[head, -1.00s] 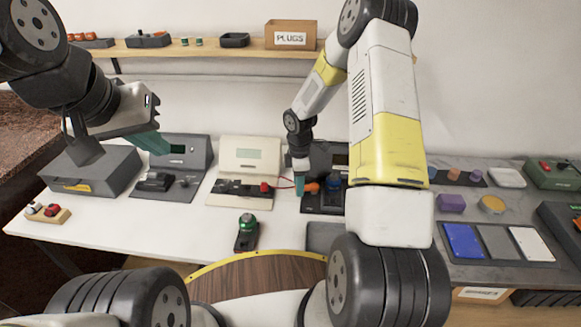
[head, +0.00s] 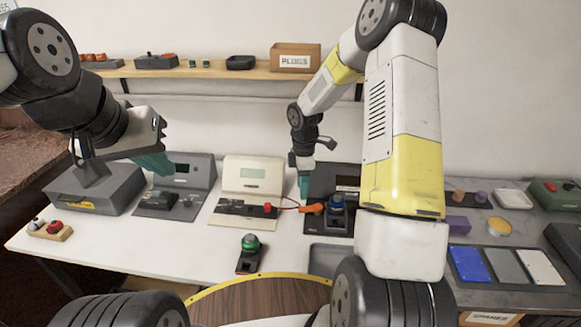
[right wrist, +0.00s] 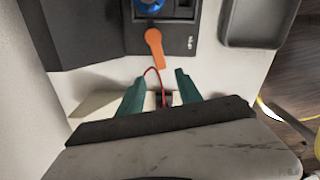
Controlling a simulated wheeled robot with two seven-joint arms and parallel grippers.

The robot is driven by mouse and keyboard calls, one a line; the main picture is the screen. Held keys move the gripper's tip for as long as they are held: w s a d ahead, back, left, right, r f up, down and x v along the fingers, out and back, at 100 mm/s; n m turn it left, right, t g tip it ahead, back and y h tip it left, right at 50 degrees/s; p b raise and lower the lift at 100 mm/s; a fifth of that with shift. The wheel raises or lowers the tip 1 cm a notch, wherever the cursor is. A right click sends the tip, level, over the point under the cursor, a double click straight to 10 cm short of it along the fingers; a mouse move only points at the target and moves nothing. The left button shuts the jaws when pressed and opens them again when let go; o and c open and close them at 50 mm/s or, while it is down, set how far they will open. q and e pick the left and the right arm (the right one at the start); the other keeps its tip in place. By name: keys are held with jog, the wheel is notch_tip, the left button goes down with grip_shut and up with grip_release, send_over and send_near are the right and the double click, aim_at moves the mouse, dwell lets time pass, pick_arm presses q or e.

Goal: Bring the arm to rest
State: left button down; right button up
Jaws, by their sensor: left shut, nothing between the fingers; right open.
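My left gripper (head: 153,163) hangs at the left in the head view, its teal fingers shut and empty above the grey boxes. My right gripper (head: 304,185) is over the bench between the cream device and the dark device. In the right wrist view its teal fingers (right wrist: 151,98) are spread apart. A thin red lead (right wrist: 160,82) shows between and beyond them, running to an orange plug (right wrist: 154,48) by the dark device. I cannot tell how high the fingers are above the lead.
A cream device (head: 252,175), a dark device (head: 320,222) with a blue knob, and grey boxes (head: 95,192) line the bench. A green-topped button unit (head: 250,253) stands in front. Blue, grey and white panels (head: 505,266) lie at right.

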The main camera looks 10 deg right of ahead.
jog(key=s+r+m+t, duration=0.2)
jog(key=s+r+m, duration=0.25)
jog(key=r, duration=0.55)
jog(key=s+r+m+t, duration=0.1)
jog(key=s+r+m, duration=0.4)
jog(key=r, duration=0.6)
jog(key=s+r+m+t+y, duration=0.1)
jog(key=s+r+m, duration=0.2)
jog(key=s, duration=0.5)
jog(key=s+a+r+m+t+y, duration=0.1)
jog(key=s+r+m, duration=0.3)
jog(key=s, duration=0.4)
jog(key=shift+a+r+t, duration=0.15)
jog(key=shift+r+t, duration=0.2)
jog(key=shift+t, duration=0.25)
